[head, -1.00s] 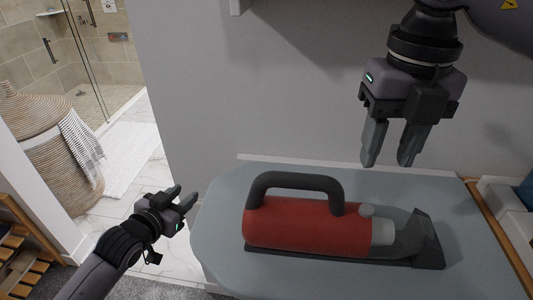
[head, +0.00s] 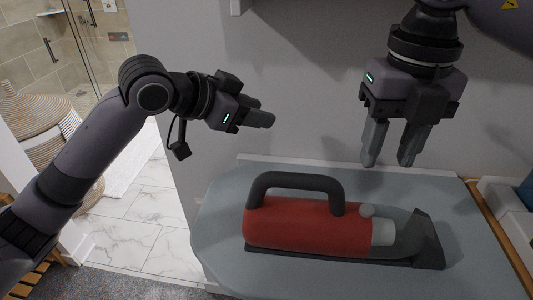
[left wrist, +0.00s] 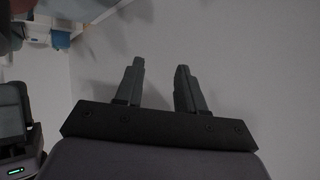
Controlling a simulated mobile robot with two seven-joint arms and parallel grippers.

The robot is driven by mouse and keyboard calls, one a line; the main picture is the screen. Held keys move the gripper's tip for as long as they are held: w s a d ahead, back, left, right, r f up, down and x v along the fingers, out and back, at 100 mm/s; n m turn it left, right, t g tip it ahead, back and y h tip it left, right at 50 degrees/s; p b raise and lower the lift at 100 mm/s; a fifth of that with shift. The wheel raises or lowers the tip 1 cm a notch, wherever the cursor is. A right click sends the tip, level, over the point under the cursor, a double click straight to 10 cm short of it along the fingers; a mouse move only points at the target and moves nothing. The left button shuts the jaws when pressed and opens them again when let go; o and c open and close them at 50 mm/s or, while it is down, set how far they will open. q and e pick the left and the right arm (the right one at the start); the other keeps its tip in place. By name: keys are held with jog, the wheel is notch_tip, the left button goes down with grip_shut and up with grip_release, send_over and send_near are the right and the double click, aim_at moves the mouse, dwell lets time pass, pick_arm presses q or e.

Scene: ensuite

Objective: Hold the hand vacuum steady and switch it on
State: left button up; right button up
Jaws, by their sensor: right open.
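The hand vacuum (head: 308,226) lies on the grey-blue tabletop (head: 225,208) in the head view. It has a red body, a black loop handle on top, a grey knob near the front and a dark nozzle pointing right. My left gripper (head: 266,115) is raised above and behind the handle's left part, apart from it. In the left wrist view its two fingers (left wrist: 159,85) stand apart with nothing between them. My right gripper (head: 388,160) hangs above the nozzle end, fingers down, open and empty. Neither gripper touches the vacuum.
A grey wall (head: 300,60) stands behind the table. A white box-like thing (head: 508,205) is at the table's right edge. A woven basket (head: 35,120) and a tiled shower area are at the left. The tabletop around the vacuum is mostly clear.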

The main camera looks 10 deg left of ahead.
pick_arm(q)
jog(key=s+d+r+m+g, duration=0.2)
jog(key=s+d+m+g, duration=0.15)
jog(key=s, duration=0.25)
jog(key=m+g+y, duration=0.3)
jog(key=m, duration=0.1)
send_over(286, 186)
jog(key=a, duration=0.3)
jog(key=shift+w+d+f, duration=0.1)
jog(key=shift+w+f, duration=0.2)
jog(key=shift+f, duration=0.1)
jog(key=shift+s+d+f+y, duration=0.1)
jog(key=shift+s+f+y, duration=0.05)
jog(key=shift+f+y, duration=0.15)
jog(key=shift+x, duration=3.4)
grip_shut()
pick_arm(e)
grip_shut()
pick_arm(q)
jog(key=shift+r, duration=0.1)
